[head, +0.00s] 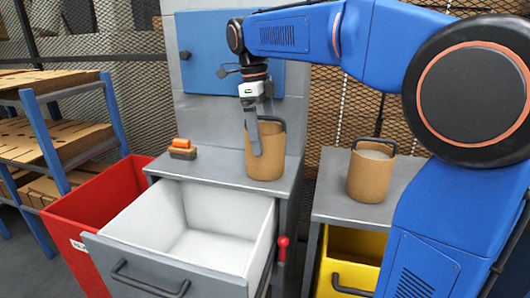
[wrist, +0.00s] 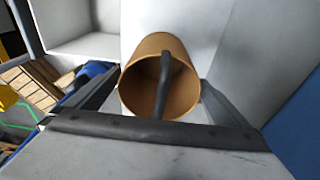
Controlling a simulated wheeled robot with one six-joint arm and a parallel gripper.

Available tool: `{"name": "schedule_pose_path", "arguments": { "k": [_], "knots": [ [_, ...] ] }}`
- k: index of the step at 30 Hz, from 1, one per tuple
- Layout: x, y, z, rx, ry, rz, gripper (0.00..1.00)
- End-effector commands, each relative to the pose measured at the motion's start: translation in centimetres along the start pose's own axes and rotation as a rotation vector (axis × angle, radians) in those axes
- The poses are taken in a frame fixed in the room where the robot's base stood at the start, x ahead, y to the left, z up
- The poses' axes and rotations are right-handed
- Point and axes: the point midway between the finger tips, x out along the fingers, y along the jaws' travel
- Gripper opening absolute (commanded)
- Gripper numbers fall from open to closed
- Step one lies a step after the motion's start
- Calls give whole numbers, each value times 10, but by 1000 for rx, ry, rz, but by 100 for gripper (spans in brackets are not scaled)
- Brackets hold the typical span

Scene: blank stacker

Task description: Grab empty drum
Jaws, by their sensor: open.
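An empty brown drum (head: 266,165) with a dark handle stands upright on the grey counter, behind the open drawer. In the wrist view its open top (wrist: 140,75) faces me, the inside looks bare, and the handle crosses over it. My gripper (head: 256,140) is open around this drum. One finger shows in front of the drum's near left side in the head view; the other is hidden there. In the wrist view the fingers lie on both sides of the drum; I cannot tell whether they touch it. A second brown drum (head: 368,178) holds grey material on the right counter.
An open drawer (head: 180,262) with a white, empty inside juts out below the counter. An orange-topped block (head: 182,149) sits left of the drum. A red bin (head: 75,218) stands at left, a yellow bin (head: 352,262) at right. A blue panel (head: 205,70) rises behind.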

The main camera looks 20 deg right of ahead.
Motion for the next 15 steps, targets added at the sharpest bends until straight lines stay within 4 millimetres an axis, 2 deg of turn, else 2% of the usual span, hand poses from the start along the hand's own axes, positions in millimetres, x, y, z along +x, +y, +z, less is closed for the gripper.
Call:
{"name": "schedule_pose_path", "arguments": {
  "k": [4, 13, 15],
  "knots": [
    [15, 0, 0, 0, 0, 0, 100],
    [18, 0, 0, 0, 0, 0, 100],
    [18, 0, 0, 0, 0, 0, 83]
  ]
}}
